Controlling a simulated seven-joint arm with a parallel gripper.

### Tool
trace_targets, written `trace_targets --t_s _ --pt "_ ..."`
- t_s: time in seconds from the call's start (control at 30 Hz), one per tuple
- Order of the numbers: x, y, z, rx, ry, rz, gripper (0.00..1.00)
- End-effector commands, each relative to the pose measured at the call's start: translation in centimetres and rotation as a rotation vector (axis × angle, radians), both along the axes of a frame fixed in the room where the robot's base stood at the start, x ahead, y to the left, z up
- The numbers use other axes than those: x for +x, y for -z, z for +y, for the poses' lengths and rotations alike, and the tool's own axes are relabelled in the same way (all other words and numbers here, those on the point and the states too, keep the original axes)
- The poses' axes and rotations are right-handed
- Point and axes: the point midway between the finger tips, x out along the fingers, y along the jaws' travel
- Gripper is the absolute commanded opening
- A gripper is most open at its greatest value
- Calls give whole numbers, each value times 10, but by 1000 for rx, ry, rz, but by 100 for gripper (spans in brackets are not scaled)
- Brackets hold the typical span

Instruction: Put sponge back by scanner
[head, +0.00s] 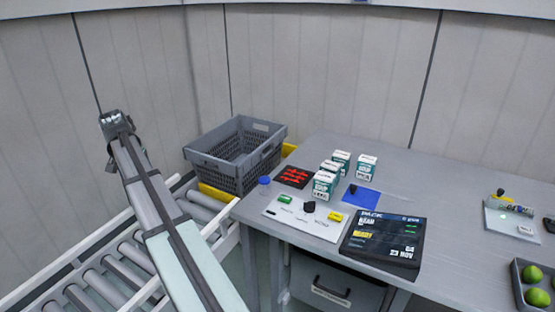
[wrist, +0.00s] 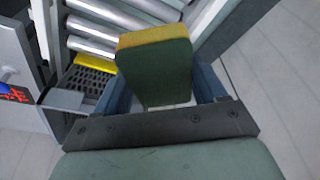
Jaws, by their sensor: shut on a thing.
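In the wrist view, my gripper (wrist: 165,90) is shut on a block-shaped sponge (wrist: 155,70), dark green with a yellow layer along its far edge. The blue fingers stand on either side of it, and it is held clear of the table. The sponge cannot be made out in the head view, where my arm reaches to the left over the roller conveyor. I cannot tell which thing is the scanner; a pale plate with a cylinder on it (head: 510,207) lies at the right of the grey table (head: 440,195).
A grey crate (head: 215,163) stands beyond the roller conveyor (head: 115,265). The table holds several white-green boxes (head: 326,184), a control panel (head: 300,222), a dark display (head: 385,245), a blue mat (head: 362,200) and a tray of green fruit (head: 520,290). The table's middle right is clear.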

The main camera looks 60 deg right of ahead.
Motion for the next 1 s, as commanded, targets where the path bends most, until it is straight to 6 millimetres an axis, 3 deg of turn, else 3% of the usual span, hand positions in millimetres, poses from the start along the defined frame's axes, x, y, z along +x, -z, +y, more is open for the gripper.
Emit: trace_targets --t_s 0.03,0.47,0.77,1.0 --pt "1 -1 -23 -1 38 1 42" --pt "-36 0 -192 -1 345 0 42" --pt "-85 2 -310 0 558 0 42" --pt "-139 3 -400 -2 727 0 42"
